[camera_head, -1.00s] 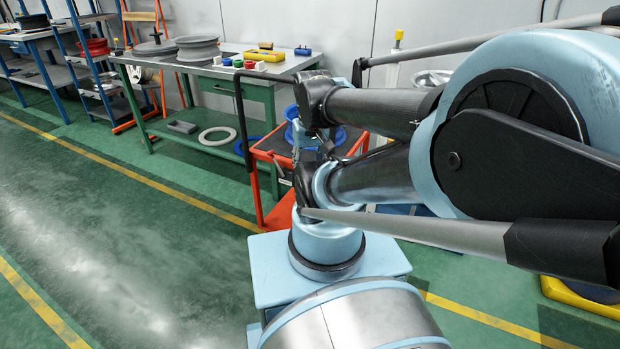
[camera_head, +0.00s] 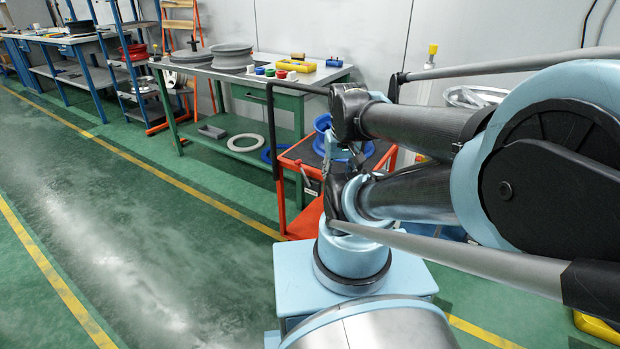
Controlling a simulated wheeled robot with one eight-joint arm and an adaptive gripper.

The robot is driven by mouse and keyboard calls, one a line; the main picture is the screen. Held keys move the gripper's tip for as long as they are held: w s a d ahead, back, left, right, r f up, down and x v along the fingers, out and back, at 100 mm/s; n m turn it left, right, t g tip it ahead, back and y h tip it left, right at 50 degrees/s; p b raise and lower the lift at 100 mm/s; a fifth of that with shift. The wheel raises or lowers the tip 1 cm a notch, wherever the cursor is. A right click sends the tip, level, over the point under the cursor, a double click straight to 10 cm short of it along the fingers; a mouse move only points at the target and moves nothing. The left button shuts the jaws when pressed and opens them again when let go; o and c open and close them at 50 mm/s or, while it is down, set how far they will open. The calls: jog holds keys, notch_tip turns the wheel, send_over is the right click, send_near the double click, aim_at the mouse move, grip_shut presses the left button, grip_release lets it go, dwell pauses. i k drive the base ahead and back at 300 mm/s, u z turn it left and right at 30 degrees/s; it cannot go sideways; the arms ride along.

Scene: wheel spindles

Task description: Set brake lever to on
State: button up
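I cannot make out a brake lever for certain. An orange-red cart (camera_head: 294,228) with a black bent handle bar (camera_head: 272,135) stands just behind and left of my arm. It carries blue round parts (camera_head: 322,124), partly covered by my arm.
A green workbench (camera_head: 297,102) behind the cart holds grey wheels (camera_head: 232,56), coloured caps and a yellow case (camera_head: 297,66). A pale ring (camera_head: 245,142) lies on its lower shelf. Blue shelving (camera_head: 110,60) stands farther left. The green floor (camera_head: 150,230) at left is open, with yellow lines.

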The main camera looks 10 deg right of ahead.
aim_at(298, 161)
jog(key=z, duration=1.1)
jog(key=k, duration=1.1)
jog(key=u, duration=0.95)
